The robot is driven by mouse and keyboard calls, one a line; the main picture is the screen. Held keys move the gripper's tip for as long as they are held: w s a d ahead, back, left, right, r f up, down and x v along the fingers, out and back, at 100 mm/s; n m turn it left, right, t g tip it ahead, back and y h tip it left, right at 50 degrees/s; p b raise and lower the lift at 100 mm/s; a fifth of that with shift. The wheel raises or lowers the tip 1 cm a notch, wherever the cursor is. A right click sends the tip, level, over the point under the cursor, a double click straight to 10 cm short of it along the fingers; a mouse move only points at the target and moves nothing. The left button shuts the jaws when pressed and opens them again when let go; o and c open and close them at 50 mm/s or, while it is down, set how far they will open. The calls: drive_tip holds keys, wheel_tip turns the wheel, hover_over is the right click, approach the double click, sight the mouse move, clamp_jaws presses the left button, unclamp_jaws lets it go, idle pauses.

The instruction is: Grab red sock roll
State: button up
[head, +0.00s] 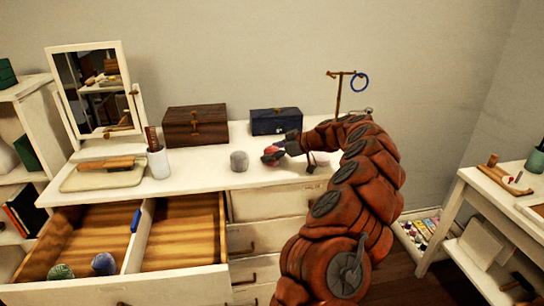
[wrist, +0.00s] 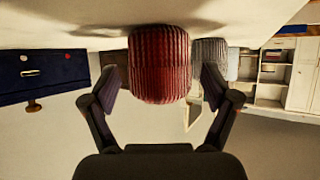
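The red sock roll (head: 270,153) sits on the white dresser top, partly hidden by my gripper (head: 281,149) in the head view. In the wrist view, which looks upside down, the ribbed red sock roll (wrist: 160,62) is centred ahead of my gripper (wrist: 161,88). The two fingers are spread, one on each side of the roll, with a visible gap on both sides. My gripper is open and holds nothing.
A grey sock roll (head: 239,161) stands just left of the red one. Behind are a navy box (head: 275,121) and a brown box (head: 195,126). A white cup (head: 158,162) and mirror (head: 97,92) are further left. The open drawer (head: 180,230) juts out below.

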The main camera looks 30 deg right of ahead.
sight(272, 148)
drive_tip(key=c, duration=1.2)
drive_tip(key=shift+r+b, duration=0.45)
drive_tip(key=shift+r, duration=1.3)
drive_tip(key=s+a, duration=0.1)
drive_tip(key=a, duration=0.4)
drive_tip(key=s+a+r+b, duration=0.1)
drive_tip(key=s+a, duration=0.1)
drive_tip(key=a, duration=0.3)
drive_tip(key=s+a+b, duration=0.1)
drive_tip(key=s+a, duration=0.1)
drive_tip(key=a, duration=0.3)
drive_tip(key=shift+r, duration=0.2)
